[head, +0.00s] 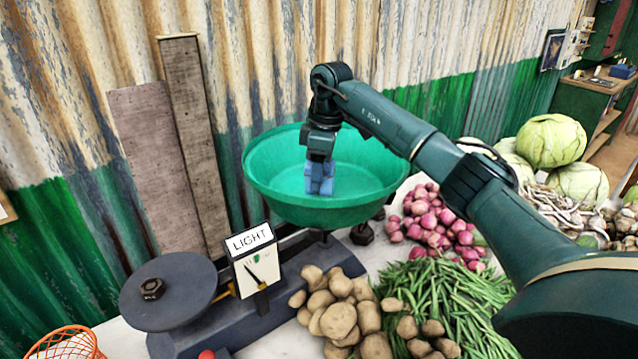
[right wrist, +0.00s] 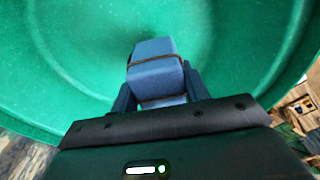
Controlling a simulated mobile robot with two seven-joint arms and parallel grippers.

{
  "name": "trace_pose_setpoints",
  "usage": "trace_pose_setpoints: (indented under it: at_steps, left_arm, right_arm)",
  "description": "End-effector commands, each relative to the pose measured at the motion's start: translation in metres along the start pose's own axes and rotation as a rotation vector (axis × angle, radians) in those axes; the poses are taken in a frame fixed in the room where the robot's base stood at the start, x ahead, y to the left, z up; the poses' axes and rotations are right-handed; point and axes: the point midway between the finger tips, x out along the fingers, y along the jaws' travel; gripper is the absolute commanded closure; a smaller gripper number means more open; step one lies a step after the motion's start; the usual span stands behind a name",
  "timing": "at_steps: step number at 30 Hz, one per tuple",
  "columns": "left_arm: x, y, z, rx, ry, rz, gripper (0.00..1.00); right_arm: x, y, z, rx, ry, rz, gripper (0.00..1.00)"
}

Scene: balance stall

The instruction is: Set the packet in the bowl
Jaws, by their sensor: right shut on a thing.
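The green bowl (head: 262,185) sits on the right side of a dark balance scale (head: 215,322). My right gripper (head: 319,180) reaches down into the bowl from above. It is shut on a blue packet (head: 319,186). The packet shows between the fingers in the right wrist view (right wrist: 155,72), with a dark band around it and the bowl's green inside (right wrist: 75,50) behind it. I cannot tell whether the packet touches the bowl's floor. My left gripper is not in view.
The scale's left plate (head: 185,285) carries a dark weight (head: 152,289). A sign reading LIGHT (head: 249,240) stands on the dial. Potatoes (head: 338,318), green beans (head: 440,295), red onions (head: 430,215) and cabbages (head: 552,141) crowd the front and right. Corrugated wall (head: 280,50) stands behind.

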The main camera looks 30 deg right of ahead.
Motion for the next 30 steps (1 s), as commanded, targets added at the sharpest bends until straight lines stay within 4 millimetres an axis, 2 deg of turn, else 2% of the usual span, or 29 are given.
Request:
trace_pose_setpoints:
  at_steps: [7,17,18,25,30]
  left_arm:
    - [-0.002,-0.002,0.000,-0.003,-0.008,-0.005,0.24]
    - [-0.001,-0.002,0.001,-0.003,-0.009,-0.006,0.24]
    - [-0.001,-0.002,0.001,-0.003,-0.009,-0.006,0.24]
    - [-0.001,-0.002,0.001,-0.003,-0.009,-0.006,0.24]
    - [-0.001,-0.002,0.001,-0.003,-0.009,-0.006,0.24]
  right_arm:
    - [0.031,-0.001,0.004,0.000,-0.002,-0.002,0.82]
    - [0.035,0.000,0.005,0.000,-0.001,-0.001,0.82]
    - [0.035,0.000,0.005,0.000,-0.002,-0.001,0.52]
    - [0.035,0.000,0.005,0.000,-0.002,-0.001,0.33]
    - [0.034,0.000,0.005,0.000,-0.001,-0.001,0.33]
